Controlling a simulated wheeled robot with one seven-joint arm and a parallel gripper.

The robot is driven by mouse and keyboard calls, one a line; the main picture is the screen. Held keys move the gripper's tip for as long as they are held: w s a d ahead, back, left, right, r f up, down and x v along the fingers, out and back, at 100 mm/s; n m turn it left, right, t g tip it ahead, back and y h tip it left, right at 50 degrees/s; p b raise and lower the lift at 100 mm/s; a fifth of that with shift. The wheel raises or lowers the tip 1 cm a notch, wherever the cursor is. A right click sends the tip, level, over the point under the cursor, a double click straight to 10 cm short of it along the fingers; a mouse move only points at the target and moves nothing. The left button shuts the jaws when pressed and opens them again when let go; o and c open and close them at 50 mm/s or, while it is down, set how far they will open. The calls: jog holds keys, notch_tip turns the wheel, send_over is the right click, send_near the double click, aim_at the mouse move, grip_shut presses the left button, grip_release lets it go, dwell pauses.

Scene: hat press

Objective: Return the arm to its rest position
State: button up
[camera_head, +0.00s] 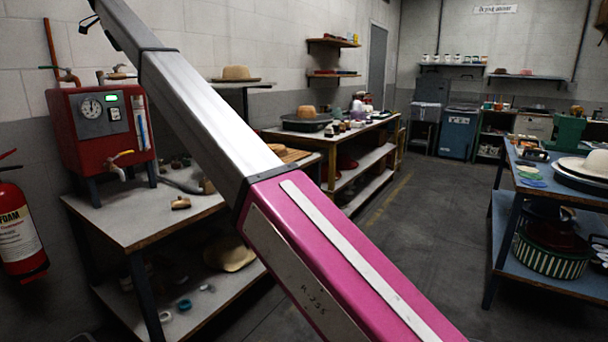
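My arm crosses the camera view as a long diagonal beam, from the upper left down to the bottom right. Its upper part is silver metal and its lower part is pink with a white strip. The beam hides part of the workshop behind it. My gripper is not in the picture, so its state and anything in it cannot be seen.
A red boiler (98,130) with a gauge stands on a grey table (135,222) at left, beside a fire extinguisher (18,232). A long bench (345,133) lies behind, and a blue-shelved table (545,275) stands at right. The floor (410,235) between is clear.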

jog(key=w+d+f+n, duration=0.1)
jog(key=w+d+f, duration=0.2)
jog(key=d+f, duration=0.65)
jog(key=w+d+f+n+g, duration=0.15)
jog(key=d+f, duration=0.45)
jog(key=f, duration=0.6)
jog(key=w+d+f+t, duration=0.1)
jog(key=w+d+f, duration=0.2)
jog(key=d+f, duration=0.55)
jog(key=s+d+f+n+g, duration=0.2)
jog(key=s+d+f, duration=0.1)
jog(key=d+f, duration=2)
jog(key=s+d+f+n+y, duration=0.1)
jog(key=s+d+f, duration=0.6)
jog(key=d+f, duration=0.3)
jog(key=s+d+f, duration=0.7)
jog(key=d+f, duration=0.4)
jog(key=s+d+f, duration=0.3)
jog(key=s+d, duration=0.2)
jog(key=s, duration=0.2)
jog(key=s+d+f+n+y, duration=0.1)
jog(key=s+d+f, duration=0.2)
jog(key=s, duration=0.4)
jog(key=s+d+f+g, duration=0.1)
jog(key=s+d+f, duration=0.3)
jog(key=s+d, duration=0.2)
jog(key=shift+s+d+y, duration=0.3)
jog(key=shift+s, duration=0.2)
